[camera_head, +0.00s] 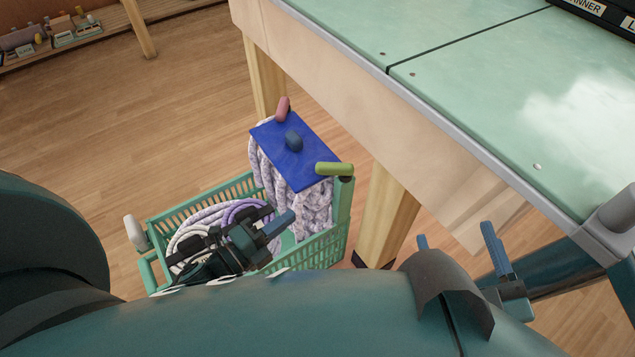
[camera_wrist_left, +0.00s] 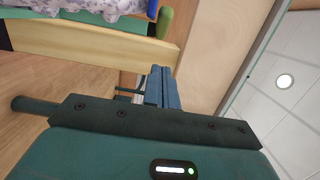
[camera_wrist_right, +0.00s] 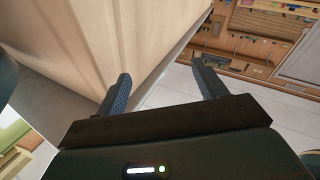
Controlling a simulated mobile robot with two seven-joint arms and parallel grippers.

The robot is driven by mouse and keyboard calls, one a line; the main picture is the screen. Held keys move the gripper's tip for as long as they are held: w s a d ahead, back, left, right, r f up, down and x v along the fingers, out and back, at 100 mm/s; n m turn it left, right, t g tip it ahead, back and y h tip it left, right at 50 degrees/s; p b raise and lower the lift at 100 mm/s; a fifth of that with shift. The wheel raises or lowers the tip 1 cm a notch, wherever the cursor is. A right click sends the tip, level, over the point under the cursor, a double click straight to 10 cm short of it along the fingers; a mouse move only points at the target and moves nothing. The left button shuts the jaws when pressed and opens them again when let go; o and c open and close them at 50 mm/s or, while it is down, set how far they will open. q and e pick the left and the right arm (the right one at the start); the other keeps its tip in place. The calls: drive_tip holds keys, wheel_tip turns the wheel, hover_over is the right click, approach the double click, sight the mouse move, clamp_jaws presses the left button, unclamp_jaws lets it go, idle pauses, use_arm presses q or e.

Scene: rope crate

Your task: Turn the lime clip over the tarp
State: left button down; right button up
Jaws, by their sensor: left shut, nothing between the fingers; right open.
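The lime clip (camera_head: 334,168) lies at the right corner of the blue tarp (camera_head: 279,160), at the top of a crate corner post. Its far end lies over the tarp's edge. A green piece at the top of the left wrist view (camera_wrist_left: 165,22) looks like the same clip. My left gripper (camera_head: 279,224) is shut and empty, in front of and below the clip, over the crate's near side. Its blue fingers are together in the left wrist view (camera_wrist_left: 161,88). My right gripper (camera_head: 456,243) is open and empty, right of the crate near the table.
The green crate (camera_head: 341,215) holds pale braided rope (camera_head: 315,208) under the tarp and coiled ropes (camera_head: 205,217). A pink clip (camera_head: 283,107) and a white clip (camera_head: 134,232) sit at other corners. A table leg (camera_head: 384,215) stands close right.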

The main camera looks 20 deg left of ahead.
sight(317, 173)
use_arm(q)
drive_tip(key=b+x, duration=0.1)
drive_tip(key=x, duration=0.8)
drive_tip(key=shift+a+f+b, duration=0.1)
drive_tip(key=shift+b, duration=0.3)
drive_tip(key=shift+w+a+b, duration=0.15)
drive_tip(key=shift+w+a, duration=0.05)
drive_tip(key=shift+w, duration=0.35)
drive_tip(key=shift+w+a+b, duration=0.15)
drive_tip(key=shift+w+a, duration=0.1)
drive_tip(key=shift+w, duration=0.3)
drive_tip(key=shift+w+a, duration=0.15)
drive_tip(key=shift+w, duration=0.35)
drive_tip(key=shift+w+a+m+g+h, duration=0.4)
drive_tip(key=shift+m+g+h, duration=0.25)
drive_tip(key=shift+h, duration=0.25)
drive_tip(key=shift+w+a, duration=0.35)
drive_tip(key=shift+w, duration=0.1)
